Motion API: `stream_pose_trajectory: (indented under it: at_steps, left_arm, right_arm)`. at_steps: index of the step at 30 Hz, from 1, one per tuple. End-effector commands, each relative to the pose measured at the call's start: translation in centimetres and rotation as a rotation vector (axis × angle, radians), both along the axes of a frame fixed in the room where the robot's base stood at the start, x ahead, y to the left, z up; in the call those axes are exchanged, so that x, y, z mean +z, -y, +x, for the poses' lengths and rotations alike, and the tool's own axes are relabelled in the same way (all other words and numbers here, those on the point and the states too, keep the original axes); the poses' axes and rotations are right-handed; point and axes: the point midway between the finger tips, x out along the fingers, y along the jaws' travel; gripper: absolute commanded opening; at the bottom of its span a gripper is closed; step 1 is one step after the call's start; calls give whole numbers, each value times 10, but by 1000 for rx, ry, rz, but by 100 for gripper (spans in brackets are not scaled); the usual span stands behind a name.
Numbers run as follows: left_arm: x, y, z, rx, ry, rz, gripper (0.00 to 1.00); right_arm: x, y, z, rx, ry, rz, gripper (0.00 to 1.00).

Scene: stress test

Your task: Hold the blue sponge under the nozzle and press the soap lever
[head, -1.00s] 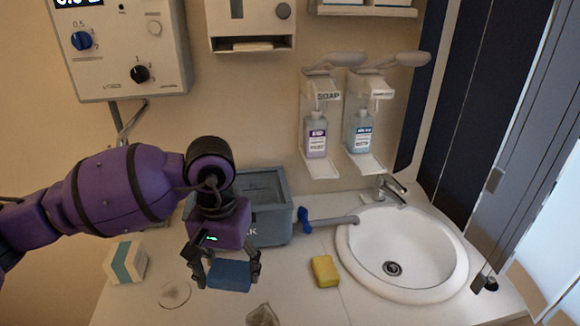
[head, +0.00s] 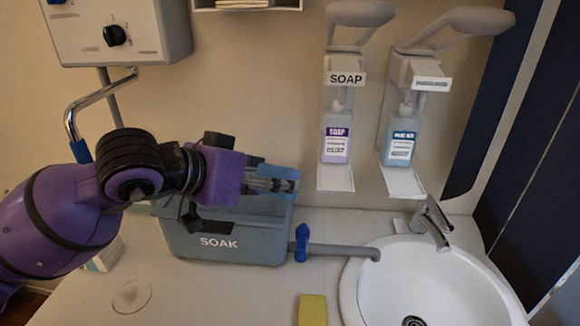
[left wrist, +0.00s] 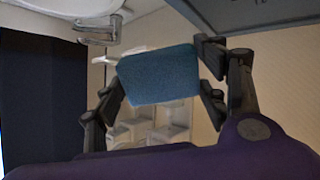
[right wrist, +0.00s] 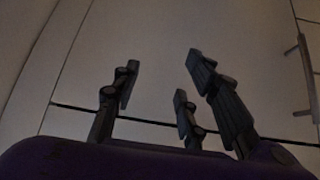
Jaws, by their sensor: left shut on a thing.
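The blue sponge (left wrist: 158,76) sits between the fingers of my left gripper (left wrist: 160,85) in the left wrist view. In the head view my left gripper (head: 272,180) is shut on the sponge (head: 278,172), above the grey SOAK bin and left of the dispensers. The soap dispenser with the SOAP label (head: 345,79) holds a purple-labelled bottle (head: 336,135) on the wall. Its long lever (head: 360,13) is at the top. The nozzle is not clearly visible. My right gripper (right wrist: 160,95) shows only in the right wrist view, open and empty in front of pale panels.
A second dispenser (head: 399,140) with a blue-labelled bottle hangs right of the soap one. The SOAK bin (head: 222,246) has a blue-handled tap and spout (head: 335,250). A yellow sponge (head: 312,310), the sink (head: 385,275) and its faucet (head: 433,222) are nearby.

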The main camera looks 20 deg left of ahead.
Motion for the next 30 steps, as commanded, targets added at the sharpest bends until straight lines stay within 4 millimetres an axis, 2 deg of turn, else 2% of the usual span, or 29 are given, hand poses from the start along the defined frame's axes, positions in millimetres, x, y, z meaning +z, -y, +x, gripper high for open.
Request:
stream_pose_trajectory:
  at_steps: [3,8,30]
  left_arm:
    - [9,-7,2,2,42,-26,46]
    - [17,-9,6,3,63,-38,46]
    - [11,25,66,3,61,-41,46]
  right_arm:
    - [-6,0,-6,-2,-10,0,40]
    - [-7,3,-8,-3,-13,-5,40]
    - [2,5,-9,-3,-11,-7,40]
